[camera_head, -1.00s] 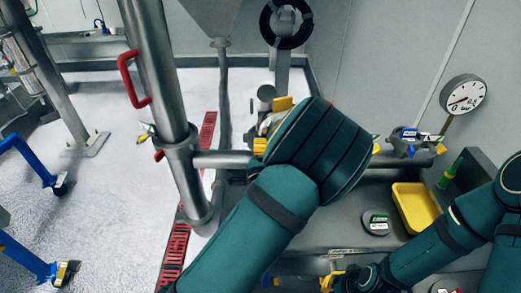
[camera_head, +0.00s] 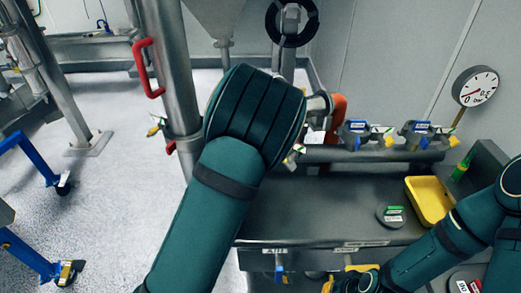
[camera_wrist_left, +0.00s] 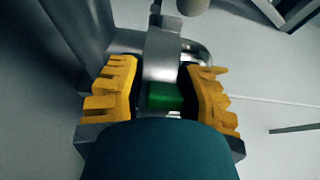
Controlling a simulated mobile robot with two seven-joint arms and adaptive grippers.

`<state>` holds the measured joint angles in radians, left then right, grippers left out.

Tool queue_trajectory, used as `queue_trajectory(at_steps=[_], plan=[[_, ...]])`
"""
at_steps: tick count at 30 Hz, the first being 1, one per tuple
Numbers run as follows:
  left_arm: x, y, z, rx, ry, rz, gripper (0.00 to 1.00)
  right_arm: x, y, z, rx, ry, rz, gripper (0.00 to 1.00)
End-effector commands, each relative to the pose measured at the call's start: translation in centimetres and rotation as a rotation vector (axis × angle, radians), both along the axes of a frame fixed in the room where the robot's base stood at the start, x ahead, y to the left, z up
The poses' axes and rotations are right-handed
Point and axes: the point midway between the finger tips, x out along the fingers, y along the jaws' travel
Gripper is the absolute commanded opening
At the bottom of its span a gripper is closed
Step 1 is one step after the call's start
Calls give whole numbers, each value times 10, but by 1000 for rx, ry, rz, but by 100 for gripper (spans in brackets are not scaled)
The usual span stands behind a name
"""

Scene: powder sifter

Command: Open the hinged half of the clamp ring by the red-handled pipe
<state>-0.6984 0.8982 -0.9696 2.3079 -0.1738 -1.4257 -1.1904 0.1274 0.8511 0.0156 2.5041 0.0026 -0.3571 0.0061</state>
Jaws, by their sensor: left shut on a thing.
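The red-handled pipe (camera_head: 176,70) stands upright left of centre in the head view, its red handle (camera_head: 148,68) on the left side. My left arm's teal wrist covers the area just right of the pipe, so the clamp ring and my left fingers are hidden there. In the left wrist view, the yellow-padded fingers of my left gripper (camera_wrist_left: 160,95) are on both sides of a flat metal piece with a green block (camera_wrist_left: 165,96), apparently the clamp ring's hinged half. A rounded metal part shows behind it. My right gripper (camera_head: 345,281) is low in the head view, its finger opening unclear.
Several clamp-like fittings with coloured labels (camera_head: 355,133) sit along a rail to the right. A yellow tray (camera_head: 430,201), a round grey part (camera_head: 390,216) and a gauge (camera_head: 477,87) are farther right.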

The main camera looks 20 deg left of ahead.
Motion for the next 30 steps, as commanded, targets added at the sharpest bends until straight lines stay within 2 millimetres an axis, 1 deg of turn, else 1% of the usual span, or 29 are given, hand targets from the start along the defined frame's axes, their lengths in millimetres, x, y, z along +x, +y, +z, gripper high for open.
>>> queue_trajectory(at_steps=[1, 4, 9, 15, 21, 30], plan=[[2, 11, 7, -4, -28, -34, 0, -1, 0, -4, 0, 2, 2, 0], [2, 15, 7, -3, -27, -120, 0, -3, 0, -9, 2, 6, 4, 0], [1, 22, 7, -5, -29, -121, 0, -5, 1, -18, 3, 12, 9, 0], [2, 30, 8, -2, -26, -250, 0, -6, 1, -25, 3, 13, 12, 0], [3, 33, 8, -5, -26, -253, 0, -5, 1, -30, 3, 11, 11, 0], [3, 34, 9, -4, -25, -255, 0, -4, 1, -32, 3, 10, 10, 0]])
